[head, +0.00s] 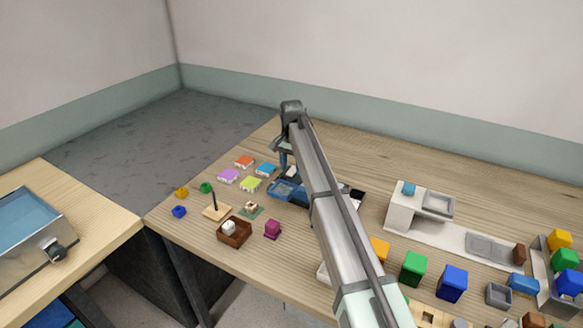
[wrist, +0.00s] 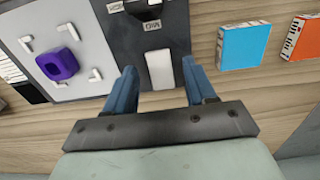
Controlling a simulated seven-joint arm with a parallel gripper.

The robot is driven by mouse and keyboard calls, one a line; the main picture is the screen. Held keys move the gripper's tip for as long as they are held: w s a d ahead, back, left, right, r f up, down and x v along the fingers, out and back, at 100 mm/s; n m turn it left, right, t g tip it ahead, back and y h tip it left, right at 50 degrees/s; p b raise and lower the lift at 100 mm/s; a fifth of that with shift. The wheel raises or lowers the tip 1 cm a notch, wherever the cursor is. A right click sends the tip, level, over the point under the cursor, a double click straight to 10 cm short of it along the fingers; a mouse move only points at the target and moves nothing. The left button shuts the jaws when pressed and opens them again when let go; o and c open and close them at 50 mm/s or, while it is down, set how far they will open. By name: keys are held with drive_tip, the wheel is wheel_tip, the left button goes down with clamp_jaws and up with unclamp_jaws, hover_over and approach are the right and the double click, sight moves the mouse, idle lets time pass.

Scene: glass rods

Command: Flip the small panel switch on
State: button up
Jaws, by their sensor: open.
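In the wrist view a dark grey panel (wrist: 182,30) lies at top centre. A white switch piece (wrist: 160,72) sits at its near edge, with small pale labels (wrist: 153,25) above it, too small to read surely. My gripper (wrist: 159,66) is open, with one blue finger on each side of the white piece. I cannot tell whether the fingers touch it or how high they are. In the head view my gripper (head: 284,162) points down at the far side of the table, and my arm hides most of the panel.
A blue box (wrist: 243,47) and an orange box (wrist: 303,38) lie to the right. A blue tray (head: 285,190) and a brown box (head: 234,233) are nearby in the head view.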

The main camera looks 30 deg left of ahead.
drive_tip(key=shift+f, duration=0.4)
